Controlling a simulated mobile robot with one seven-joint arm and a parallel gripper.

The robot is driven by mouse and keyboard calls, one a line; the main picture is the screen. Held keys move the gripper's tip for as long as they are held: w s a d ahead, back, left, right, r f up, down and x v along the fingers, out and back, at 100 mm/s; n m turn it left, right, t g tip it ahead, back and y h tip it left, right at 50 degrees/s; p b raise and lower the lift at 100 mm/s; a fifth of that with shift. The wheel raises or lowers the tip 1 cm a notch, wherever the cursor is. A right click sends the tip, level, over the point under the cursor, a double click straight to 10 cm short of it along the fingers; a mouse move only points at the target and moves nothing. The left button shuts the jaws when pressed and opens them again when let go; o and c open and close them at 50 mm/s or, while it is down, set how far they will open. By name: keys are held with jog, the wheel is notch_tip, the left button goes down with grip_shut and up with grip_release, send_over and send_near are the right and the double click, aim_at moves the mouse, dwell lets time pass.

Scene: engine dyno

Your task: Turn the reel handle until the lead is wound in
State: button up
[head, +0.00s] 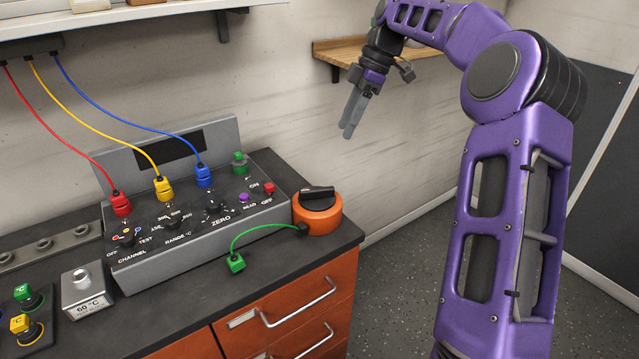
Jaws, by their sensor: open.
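The orange reel (318,222) stands at the right end of the dark bench top, against the grey instrument box. Its black handle (317,194) lies across the top of the reel. A green lead (262,228) comes out of the reel's left side and arcs left to a green plug (236,262), which lies on the bench in front of the box. My gripper (349,131) is up in the air above and to the right of the reel, pointing down. It is open, empty and apart from the reel.
The instrument box (195,225) carries red, yellow and blue plugs with cables, knobs and buttons. A small metal block (85,293) and green and yellow plugs stand at left. A wooden shelf (352,52) is on the wall behind my gripper. Drawers (290,310) are under the bench.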

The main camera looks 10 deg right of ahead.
send_near(317, 189)
jog(key=shift+n, duration=0.4)
jog(key=x, duration=0.8)
jog(key=shift+a+f, duration=0.1)
jog(key=shift+f, duration=0.15)
jog(key=shift+c, duration=0.2)
grip_shut()
